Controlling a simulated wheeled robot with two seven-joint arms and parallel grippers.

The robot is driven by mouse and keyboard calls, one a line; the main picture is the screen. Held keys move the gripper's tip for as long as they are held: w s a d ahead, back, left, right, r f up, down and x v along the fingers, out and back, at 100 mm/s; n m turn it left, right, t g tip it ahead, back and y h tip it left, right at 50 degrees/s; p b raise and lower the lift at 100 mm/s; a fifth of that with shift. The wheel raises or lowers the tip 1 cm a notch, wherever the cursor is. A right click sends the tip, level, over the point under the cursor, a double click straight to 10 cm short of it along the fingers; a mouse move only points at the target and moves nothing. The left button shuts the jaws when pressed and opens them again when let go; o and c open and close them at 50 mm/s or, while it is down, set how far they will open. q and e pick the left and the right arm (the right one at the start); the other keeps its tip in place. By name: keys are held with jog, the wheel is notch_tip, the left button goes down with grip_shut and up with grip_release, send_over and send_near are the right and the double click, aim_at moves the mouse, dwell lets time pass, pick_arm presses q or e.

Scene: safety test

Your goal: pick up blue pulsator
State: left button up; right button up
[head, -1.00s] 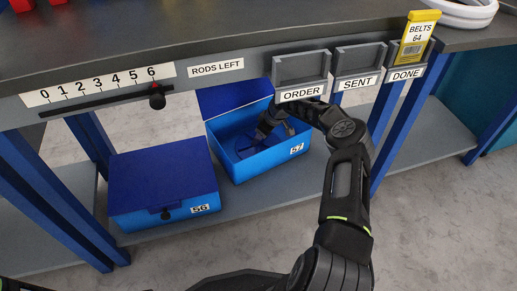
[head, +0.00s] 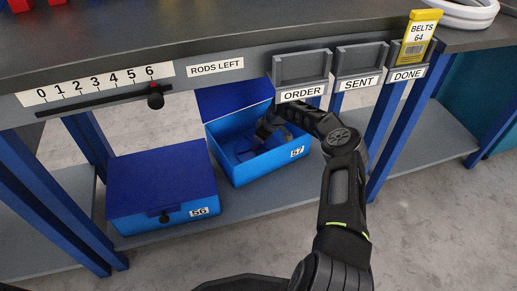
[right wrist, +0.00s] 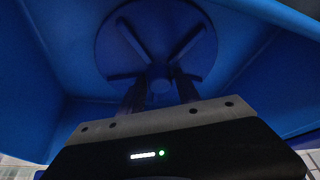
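The blue pulsator (head: 243,153), a round disc with raised ribs and a central hub, is in the open blue box 57 (head: 262,170). In the right wrist view the pulsator (right wrist: 157,35) lies ahead of my fingers, with blue box walls around it. My right gripper (head: 266,130) reaches down into the box from the right. In the right wrist view its two fingers (right wrist: 160,92) stand apart, on either side of the hub; whether they touch it I cannot tell. My left gripper is not in view.
A closed blue box 56 (head: 160,180) stands left of box 57 on the grey lower shelf (head: 255,207). The workbench edge (head: 215,45) with ORDER, SENT and DONE holders (head: 360,65) overhangs the box closely. Blue table legs (head: 395,125) stand to the right.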

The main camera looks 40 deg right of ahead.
grip_shut()
dwell(0.5)
notch_tip(320, 180, up, 10)
jog(key=p, duration=0.4)
jog(key=shift+p, duration=0.3)
